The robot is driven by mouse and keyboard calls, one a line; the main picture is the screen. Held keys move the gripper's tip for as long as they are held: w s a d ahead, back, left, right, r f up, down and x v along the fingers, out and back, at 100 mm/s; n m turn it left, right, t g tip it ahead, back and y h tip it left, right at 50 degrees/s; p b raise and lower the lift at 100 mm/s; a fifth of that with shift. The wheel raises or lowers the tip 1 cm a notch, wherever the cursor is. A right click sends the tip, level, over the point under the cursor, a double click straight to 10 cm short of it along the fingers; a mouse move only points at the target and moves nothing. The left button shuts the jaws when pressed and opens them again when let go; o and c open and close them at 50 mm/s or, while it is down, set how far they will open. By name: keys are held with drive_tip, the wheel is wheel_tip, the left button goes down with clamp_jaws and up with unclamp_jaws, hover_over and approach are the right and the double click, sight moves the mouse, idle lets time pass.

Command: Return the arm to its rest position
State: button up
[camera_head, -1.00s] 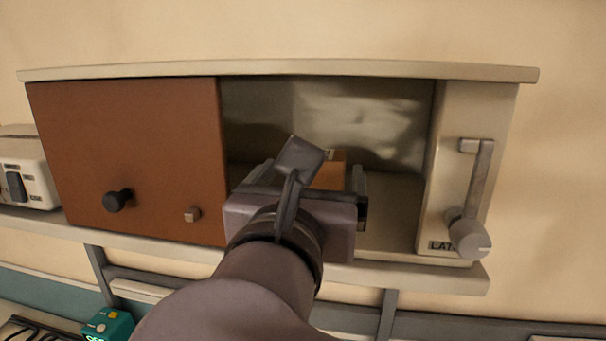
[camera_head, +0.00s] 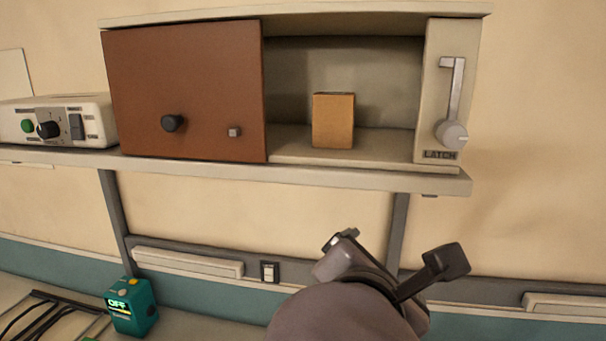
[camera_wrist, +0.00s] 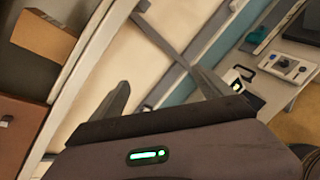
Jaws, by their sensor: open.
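My gripper (camera_head: 343,243) is below the wall cabinet, in front of the wall, apart from everything. My forearm hides part of it in the head view. In the wrist view its two fingers are spread with nothing between them (camera_wrist: 160,92). An orange-brown box (camera_head: 333,121) stands upright in the open right part of the cabinet (camera_head: 300,12). It also shows in the wrist view (camera_wrist: 43,36) at upper left.
The cabinet's brown sliding door (camera_head: 190,95) covers its left part. A latch lever (camera_head: 453,95) is on the right panel. A white control box (camera_head: 85,120) stands left on the shelf (camera_head: 300,175). A teal device (camera_head: 132,308) reading OFF sits at lower left.

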drive_tip(key=s+d+f+m+g+y+b, duration=0.1)
drive_tip(key=s+d+f+m+g+b, duration=0.15)
drive_tip(key=f+m+b, duration=0.6)
drive_tip(key=s+d+f+m+g+y+b, duration=0.15)
drive_tip(key=s+f+b, duration=0.25)
drive_tip(key=f, duration=1)
drive_tip(key=s+d+f+m+g+b, duration=0.1)
drive_tip(key=s+f+m+g+b, duration=0.15)
drive_tip(key=f+m+b, duration=0.6)
drive_tip(key=s+a+f+m+y+b, duration=0.1)
drive_tip(key=a+f+m+y+b, duration=0.1)
drive_tip(key=f+m, duration=0.3)
drive_tip(key=s+a+f+m+y+b, duration=0.2)
drive_tip(key=f+m+b, duration=0.3)
drive_tip(key=f, duration=0.5)
drive_tip(key=shift+s+a+f+m, duration=0.25)
drive_tip(key=shift+a+m, duration=0.2)
drive_tip(key=shift+a, duration=0.15)
drive_tip(key=shift+y, duration=0.25)
